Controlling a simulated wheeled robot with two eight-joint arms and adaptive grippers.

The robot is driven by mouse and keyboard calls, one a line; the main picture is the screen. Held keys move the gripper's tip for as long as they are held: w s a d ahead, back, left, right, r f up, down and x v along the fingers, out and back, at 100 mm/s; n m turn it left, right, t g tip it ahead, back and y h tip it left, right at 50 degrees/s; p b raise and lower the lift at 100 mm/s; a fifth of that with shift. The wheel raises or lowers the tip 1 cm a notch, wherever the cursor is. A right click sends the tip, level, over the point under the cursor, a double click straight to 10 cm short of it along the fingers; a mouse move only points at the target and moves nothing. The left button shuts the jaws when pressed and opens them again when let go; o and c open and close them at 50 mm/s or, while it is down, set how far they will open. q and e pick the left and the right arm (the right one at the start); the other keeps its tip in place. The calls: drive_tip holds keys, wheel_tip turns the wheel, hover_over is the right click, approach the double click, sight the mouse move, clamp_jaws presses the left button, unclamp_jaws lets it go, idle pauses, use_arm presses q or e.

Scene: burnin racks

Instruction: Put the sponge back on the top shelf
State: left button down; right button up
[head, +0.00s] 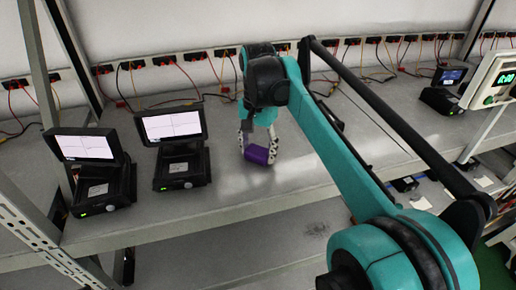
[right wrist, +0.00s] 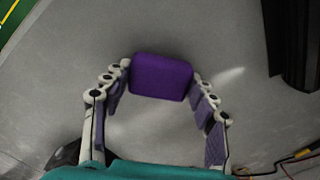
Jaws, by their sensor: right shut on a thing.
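The purple sponge (head: 257,155) is at the upper shelf (head: 228,190), right of the two screen devices. My right gripper (head: 258,147) reaches down over the shelf and is shut on the sponge, with one finger on each side of it. In the right wrist view the sponge (right wrist: 161,76) sits between the fingertips (right wrist: 160,82), above the grey surface. I cannot tell whether its underside touches the shelf. My left gripper is not in view.
Two black devices with lit screens (head: 90,170) (head: 178,145) stand left of the sponge. Red and black cables (head: 120,85) run along the back wall. Another small screen device (head: 445,90) and a white instrument (head: 492,80) stand at the right. The shelf around the sponge is mostly clear.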

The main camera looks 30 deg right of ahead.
sight(259, 151)
drive_tip(key=shift+s+d+f, duration=0.1)
drive_tip(key=shift+f, duration=0.1)
drive_tip(key=o, duration=1.1)
drive_tip(key=shift+r, duration=0.1)
drive_tip(key=shift+r, duration=0.3)
wheel_tip(259, 151, up, 12)
drive_tip(key=shift+f+b, duration=0.15)
drive_tip(key=shift+b, duration=0.55)
drive_tip(key=shift+f, duration=0.1)
